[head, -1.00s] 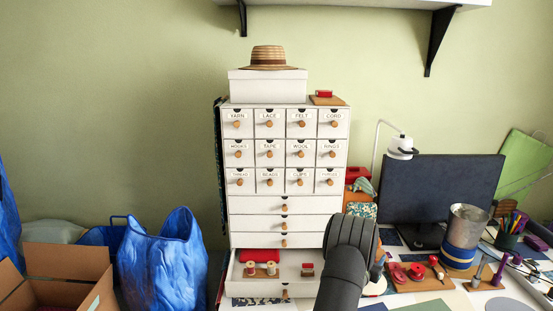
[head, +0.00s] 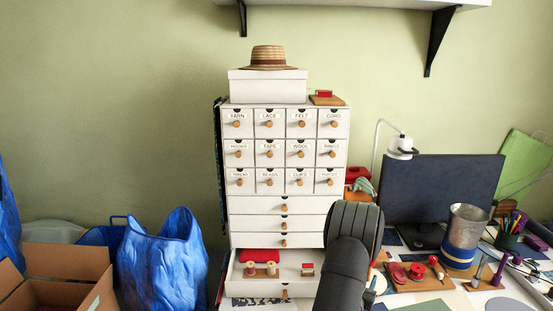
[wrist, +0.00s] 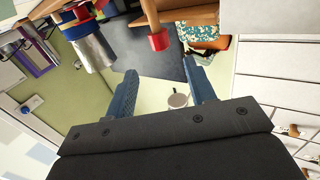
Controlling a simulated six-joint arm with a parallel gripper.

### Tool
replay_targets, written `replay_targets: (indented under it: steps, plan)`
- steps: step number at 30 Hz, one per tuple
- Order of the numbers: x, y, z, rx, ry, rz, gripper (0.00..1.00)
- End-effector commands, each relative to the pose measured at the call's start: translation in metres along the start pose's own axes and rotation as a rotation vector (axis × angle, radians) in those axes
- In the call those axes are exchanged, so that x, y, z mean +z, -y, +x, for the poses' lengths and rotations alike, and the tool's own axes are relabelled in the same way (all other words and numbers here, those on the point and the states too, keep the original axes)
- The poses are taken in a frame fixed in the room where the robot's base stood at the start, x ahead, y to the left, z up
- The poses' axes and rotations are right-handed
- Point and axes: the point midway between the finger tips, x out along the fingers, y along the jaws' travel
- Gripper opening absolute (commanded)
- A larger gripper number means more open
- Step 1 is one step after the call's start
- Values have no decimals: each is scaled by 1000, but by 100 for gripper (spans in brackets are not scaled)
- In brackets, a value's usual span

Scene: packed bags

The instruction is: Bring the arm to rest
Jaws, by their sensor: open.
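My gripper (wrist: 160,78) is open in the wrist view, with its two blue-grey fingers apart and nothing between them. The wrist view is turned about. Beyond the fingers are the dark monitor (wrist: 150,62) and a white lamp head (wrist: 177,100). In the head view my dark arm rises from the bottom edge in front of the right side of the white drawer cabinet (head: 285,205). My fingers are hidden behind the arm there.
The cabinet's bottom drawer (head: 290,290) is open, with spools and a red roll (head: 260,255) in it. Blue bags (head: 165,260) and an open cardboard box (head: 60,262) stand at left. The monitor (head: 440,190), metal tin (head: 466,222) and pen cup (head: 508,236) stand at right.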

Motion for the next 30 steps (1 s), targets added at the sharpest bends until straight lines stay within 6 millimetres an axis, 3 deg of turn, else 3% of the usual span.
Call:
replay_targets:
  steps: [10,18,30]
  plan:
    - [3,0,-65,0,1,0,50]
    - [3,0,-42,0,-1,0,50]
    - [3,0,-40,0,0,0,50]
